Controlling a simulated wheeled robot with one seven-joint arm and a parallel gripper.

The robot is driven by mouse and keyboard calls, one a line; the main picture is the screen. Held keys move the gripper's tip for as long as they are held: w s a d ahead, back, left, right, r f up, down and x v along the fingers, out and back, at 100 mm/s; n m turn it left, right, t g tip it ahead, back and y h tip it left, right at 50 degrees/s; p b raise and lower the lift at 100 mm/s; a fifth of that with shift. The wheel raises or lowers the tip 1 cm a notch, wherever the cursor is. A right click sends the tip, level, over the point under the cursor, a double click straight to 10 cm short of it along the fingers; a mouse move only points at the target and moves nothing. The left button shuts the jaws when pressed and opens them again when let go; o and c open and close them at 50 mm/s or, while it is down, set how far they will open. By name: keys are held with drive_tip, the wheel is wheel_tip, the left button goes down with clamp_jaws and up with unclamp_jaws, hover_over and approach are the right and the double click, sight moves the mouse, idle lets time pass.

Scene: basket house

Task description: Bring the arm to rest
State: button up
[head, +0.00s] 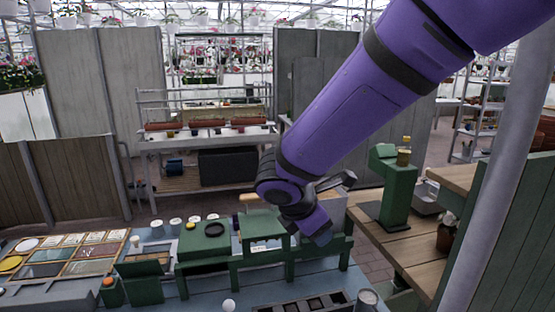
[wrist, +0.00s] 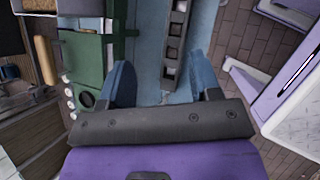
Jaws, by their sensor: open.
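My purple arm reaches down from the top right in the head view. My gripper (head: 318,232) hangs at its end, above the blue-topped table (head: 165,258) and close to the green stands in the picture. In the wrist view my gripper (wrist: 163,78) shows two blue fingers set wide apart with nothing between them. The blue tabletop (wrist: 148,50) lies below the fingers. I cannot tell the exact height of the gripper above the table.
A green stand (head: 261,226) with a dark round plate beside it stands on the table. A dark compartment tray (head: 312,303) lies at the front. A green post (head: 398,190) carries a small bottle (head: 404,152) on the wooden counter (head: 410,255) at right.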

drive_tip(key=s+d+r+m+g+y, duration=0.1)
drive_tip(key=s+d+r+m, duration=0.4)
drive_tip(key=d, duration=0.3)
drive_tip(key=s+d+r+m+y, duration=0.1)
drive_tip(key=s+d+r+m, duration=0.1)
drive_tip(key=d+r+m, duration=0.45)
drive_tip(key=s+d+r+m+y, duration=0.1)
drive_tip(key=s+d+m, duration=0.3)
drive_tip(key=s+m, duration=0.2)
drive_tip(key=s+d+r+m+t+y, duration=0.1)
drive_tip(key=s+d+m, duration=0.3)
drive_tip(key=s+m, duration=0.1)
drive_tip(key=shift+s+d+m+y, duration=0.3)
drive_tip(key=shift+s+m, duration=0.05)
drive_tip(key=shift+s, duration=0.55)
drive_tip(key=shift+r, duration=0.1)
